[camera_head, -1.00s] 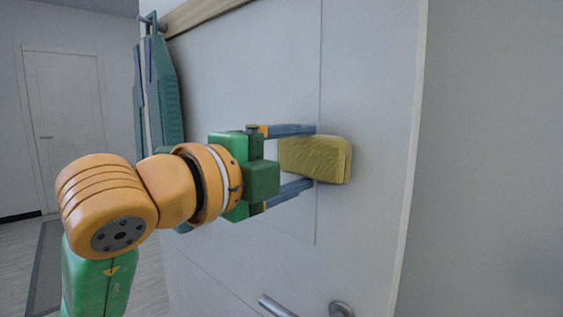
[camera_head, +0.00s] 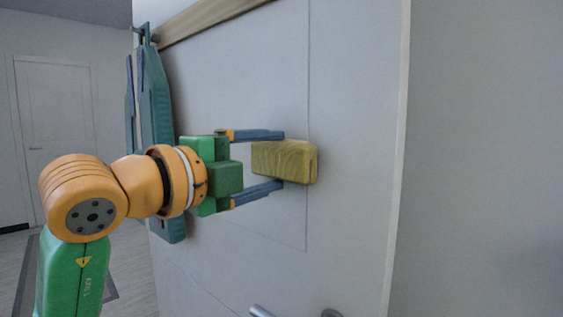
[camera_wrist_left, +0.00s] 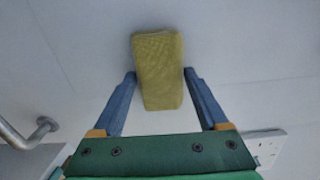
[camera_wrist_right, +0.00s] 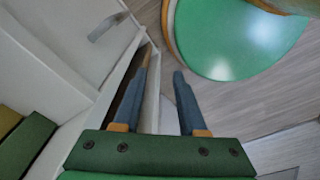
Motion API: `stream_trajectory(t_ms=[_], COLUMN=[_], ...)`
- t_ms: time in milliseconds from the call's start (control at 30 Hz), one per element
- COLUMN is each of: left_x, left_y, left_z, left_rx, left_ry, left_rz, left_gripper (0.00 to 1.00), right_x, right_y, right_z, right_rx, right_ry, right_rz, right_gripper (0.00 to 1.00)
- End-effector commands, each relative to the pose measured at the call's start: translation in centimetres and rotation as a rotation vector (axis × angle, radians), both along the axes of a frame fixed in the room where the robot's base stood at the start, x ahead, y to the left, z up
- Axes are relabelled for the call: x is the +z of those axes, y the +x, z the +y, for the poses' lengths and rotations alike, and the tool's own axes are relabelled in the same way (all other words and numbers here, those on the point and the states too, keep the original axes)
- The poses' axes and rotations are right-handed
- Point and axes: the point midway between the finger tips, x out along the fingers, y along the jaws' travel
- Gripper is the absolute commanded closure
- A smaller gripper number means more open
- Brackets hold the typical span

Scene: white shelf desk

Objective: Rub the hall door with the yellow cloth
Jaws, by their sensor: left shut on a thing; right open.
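The yellow cloth (camera_head: 284,161) is a folded, block-like pad. My left gripper (camera_head: 268,160) is shut on it, one blue finger above and one below in the head view. In the left wrist view the cloth (camera_wrist_left: 158,70) sits between the two fingertips (camera_wrist_left: 160,75). The cloth is at the face of the white hall door (camera_head: 350,130); I cannot tell whether it touches. My right gripper shows only in the right wrist view (camera_wrist_right: 165,65), open and empty, its fingers apart beside a white edge.
A wooden strip (camera_head: 215,22) runs across the door top, with a teal hanging item (camera_head: 155,110) on a hook at left. A metal door handle (camera_head: 262,311) is low in the head view. Another white door (camera_head: 55,110) stands far left. A grey wall (camera_head: 490,150) is at right.

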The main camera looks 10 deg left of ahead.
Motion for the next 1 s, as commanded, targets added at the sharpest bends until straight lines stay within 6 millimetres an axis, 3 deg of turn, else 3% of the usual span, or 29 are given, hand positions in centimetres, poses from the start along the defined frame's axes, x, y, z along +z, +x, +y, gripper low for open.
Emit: stream_trajectory(t_ms=[600,1000], left_x=[0.1,-0.1], left_y=[3.0,2.9], left_z=[4.9,5.6], left_rx=[0.002,0.001], left_ry=[0.001,0.000], left_rz=[0.003,-0.001], left_gripper=[0.68,0.68], right_x=[1.7,1.3], right_y=[0.0,0.0], right_z=[0.0,0.0], right_rx=[0.000,0.000], right_ry=[0.000,0.000], right_rz=[0.000,0.000], right_gripper=[0.59,0.59])
